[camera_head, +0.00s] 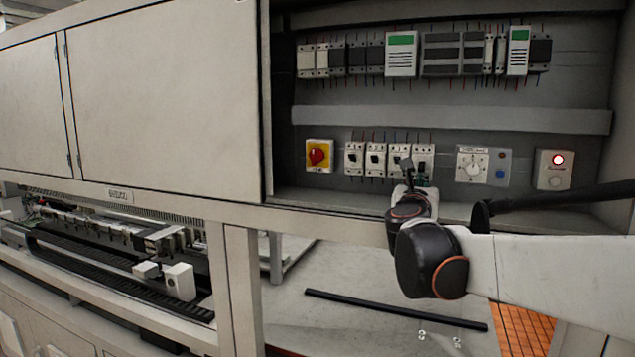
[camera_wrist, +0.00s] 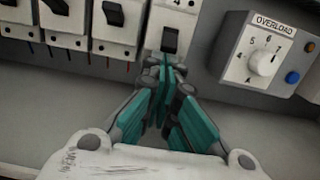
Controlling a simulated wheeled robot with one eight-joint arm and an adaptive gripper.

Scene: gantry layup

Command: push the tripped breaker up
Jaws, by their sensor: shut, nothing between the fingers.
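A row of white breakers (camera_head: 375,158) is in the lower part of the open cabinet. In the wrist view the rightmost breaker (camera_wrist: 187,22) has its black lever (camera_wrist: 170,40) lower on its face than the lever of its left neighbour (camera_wrist: 113,13). My gripper (camera_wrist: 167,64) is shut and empty, its teal fingertips just below that lower lever. Whether they touch the breaker I cannot tell. In the head view my gripper (camera_head: 407,166) is in front of the right end of the row and partly hides it.
An overload dial box (camera_wrist: 262,58) is close to the right of the breakers. A red-yellow rotary switch (camera_head: 318,154) is on the left, and a box with a lit red lamp (camera_head: 556,160) on the far right. A cabinet ledge (camera_head: 330,200) runs below.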

